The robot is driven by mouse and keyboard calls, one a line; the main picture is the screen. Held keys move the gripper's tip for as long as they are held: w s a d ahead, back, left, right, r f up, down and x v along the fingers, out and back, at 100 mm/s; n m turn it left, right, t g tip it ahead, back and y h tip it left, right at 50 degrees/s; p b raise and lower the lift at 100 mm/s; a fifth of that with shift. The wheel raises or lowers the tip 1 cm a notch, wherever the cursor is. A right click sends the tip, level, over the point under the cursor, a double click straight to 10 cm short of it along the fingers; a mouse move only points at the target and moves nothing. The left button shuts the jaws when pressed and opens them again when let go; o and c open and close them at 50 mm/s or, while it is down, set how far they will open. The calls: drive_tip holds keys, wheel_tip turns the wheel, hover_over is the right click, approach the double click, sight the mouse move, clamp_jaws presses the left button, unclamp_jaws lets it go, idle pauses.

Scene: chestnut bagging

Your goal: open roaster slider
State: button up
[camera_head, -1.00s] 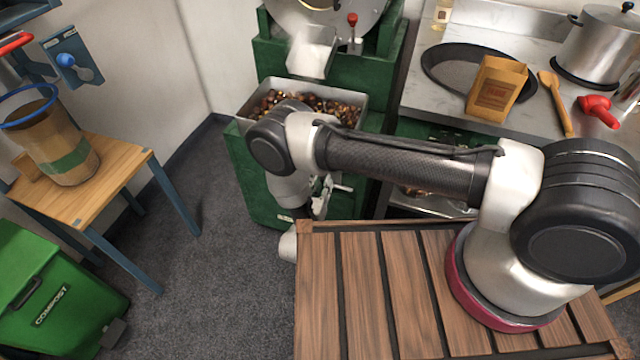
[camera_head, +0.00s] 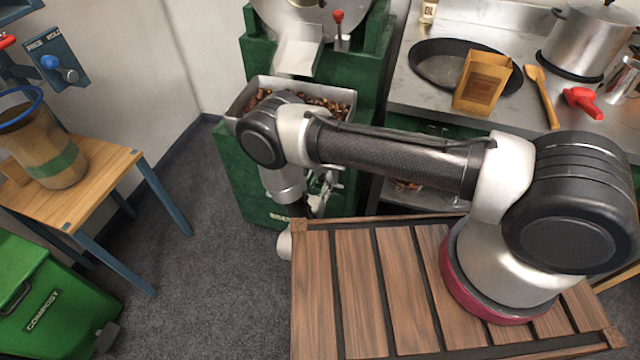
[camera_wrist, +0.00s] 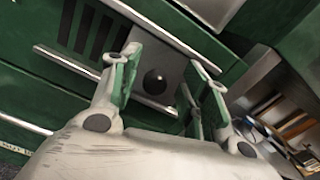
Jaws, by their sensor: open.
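The green roaster (camera_head: 232,165) stands at the back centre, with a metal tray (camera_head: 240,108) of chestnuts on it. In the wrist view, its green front shows a grey metal plate with a round black knob (camera_wrist: 155,82), and dark vent slots lie to the left. My gripper (camera_wrist: 158,78) is open in front of this plate, one finger on each side of the knob in the picture. I cannot tell how far the fingers are from it. In the head view my arm hides most of the roaster front and the knob.
A wooden table (camera_head: 95,185) and a green compost bin (camera_head: 50,310) stand at the left. Grey floor between is clear.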

wheel_tip(320, 180, up, 9)
idle(0.3)
drive_tip(key=shift+f, duration=0.1)
